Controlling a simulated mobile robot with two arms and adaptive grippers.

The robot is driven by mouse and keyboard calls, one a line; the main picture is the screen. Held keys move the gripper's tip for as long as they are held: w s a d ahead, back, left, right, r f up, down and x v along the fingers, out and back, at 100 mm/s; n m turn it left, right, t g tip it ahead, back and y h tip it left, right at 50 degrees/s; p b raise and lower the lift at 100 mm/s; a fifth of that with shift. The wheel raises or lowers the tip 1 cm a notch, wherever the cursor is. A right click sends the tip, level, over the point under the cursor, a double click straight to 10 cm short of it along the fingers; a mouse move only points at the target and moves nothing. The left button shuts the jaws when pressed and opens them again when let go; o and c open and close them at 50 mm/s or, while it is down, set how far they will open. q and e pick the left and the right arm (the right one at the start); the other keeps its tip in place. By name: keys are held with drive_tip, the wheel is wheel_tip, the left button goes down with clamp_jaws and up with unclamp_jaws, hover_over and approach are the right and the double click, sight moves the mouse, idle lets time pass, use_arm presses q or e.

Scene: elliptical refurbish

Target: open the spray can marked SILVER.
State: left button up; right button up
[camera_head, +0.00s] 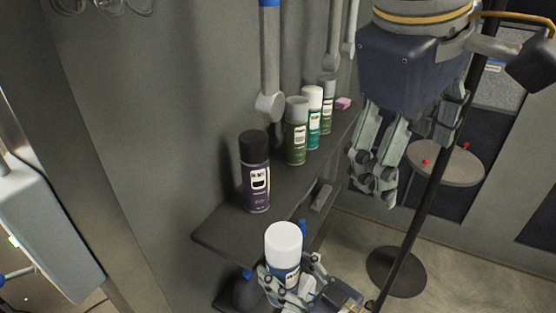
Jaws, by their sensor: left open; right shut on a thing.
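My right gripper (290,284) is shut on a spray can with a white cap (283,238) and a blue and white body, at the bottom centre. The can stands roughly upright in front of the shelf, with its cap on and its lower part hidden by the fingers. I cannot read its marking. My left gripper (376,182) is open and empty, higher up and to the right of the held can, with its fingers pointing down. It is apart from the can.
A dark shelf (222,232) along the grey wall bears a black-capped can (255,172), a grey-capped green can (296,132), a white-capped teal can (313,118), another green can (327,104) and a pink block (343,103). A round stand (446,168) with a dark pole is at the right.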

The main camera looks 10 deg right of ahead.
sight(286, 234)
use_arm(q)
drive_tip(key=w+a+f+n+g+y, duration=0.3)
drive_tip(key=w+a+f, duration=0.5)
drive_tip(key=a+f, duration=0.35)
wheel_tip(286, 234, down, 12)
drive_tip(key=shift+w+r, duration=0.1)
drive_tip(key=shift+r, duration=0.15)
drive_tip(key=shift+c, duration=0.2)
drive_tip(key=c, duration=1.2)
drive_tip(key=shift+d, duration=0.1)
drive_tip(key=shift+r, duration=0.3)
drive_tip(key=shift+r, duration=0.95)
